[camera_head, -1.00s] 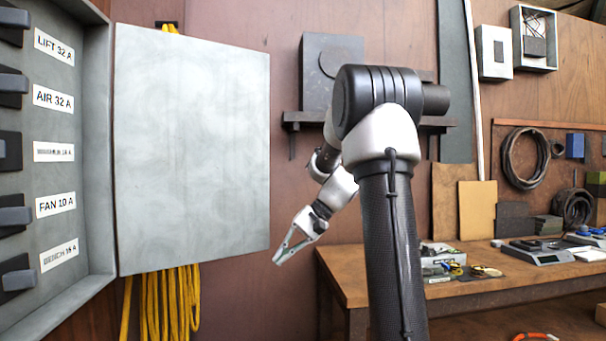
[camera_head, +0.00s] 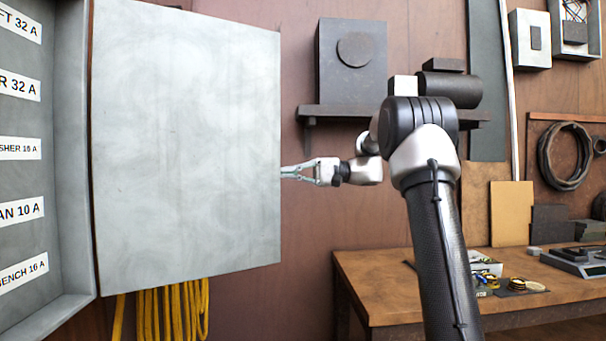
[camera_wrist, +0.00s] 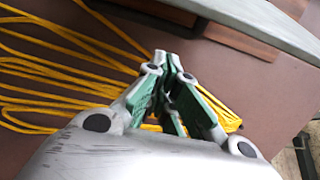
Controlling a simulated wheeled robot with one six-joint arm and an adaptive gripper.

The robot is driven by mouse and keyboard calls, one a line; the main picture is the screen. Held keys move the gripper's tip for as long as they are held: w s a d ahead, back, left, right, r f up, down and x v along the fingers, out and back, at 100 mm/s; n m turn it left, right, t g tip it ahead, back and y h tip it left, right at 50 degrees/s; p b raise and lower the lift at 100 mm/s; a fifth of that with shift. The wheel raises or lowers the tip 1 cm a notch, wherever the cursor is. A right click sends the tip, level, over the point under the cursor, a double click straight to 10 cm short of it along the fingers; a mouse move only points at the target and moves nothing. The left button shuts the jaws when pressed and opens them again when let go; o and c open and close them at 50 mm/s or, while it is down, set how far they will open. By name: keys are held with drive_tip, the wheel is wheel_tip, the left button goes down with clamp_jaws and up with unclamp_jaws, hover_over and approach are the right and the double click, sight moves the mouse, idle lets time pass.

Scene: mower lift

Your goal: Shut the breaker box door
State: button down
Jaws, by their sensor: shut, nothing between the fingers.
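The grey breaker box (camera_head: 72,200) stands at the left in the head view, with labels on its inside panel. Its flat grey door (camera_head: 190,140) is open, swung out to the right of the box. My gripper (camera_head: 284,172) is at the door's free right edge, at about mid-height, pointing left. Its fingertips reach the edge or just behind it; I cannot tell if they touch. In the wrist view my gripper (camera_wrist: 172,62) is shut and empty, and the door's edge (camera_wrist: 250,25) crosses the top right.
Yellow cables (camera_head: 172,310) hang below the door and show in the wrist view (camera_wrist: 60,70). A wall shelf (camera_head: 340,111) with a dark box is behind my arm. A wooden workbench (camera_head: 400,282) stands at the right.

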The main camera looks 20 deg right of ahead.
sight(279, 172)
drive_tip(key=a, duration=0.1)
drive_tip(key=s+a, duration=0.1)
drive_tip(key=a, duration=0.1)
drive_tip(key=shift+s+a+r, duration=0.1)
drive_tip(key=shift+s+a, duration=0.15)
drive_tip(key=shift+s, duration=0.9)
drive_tip(key=shift+s, duration=0.1)
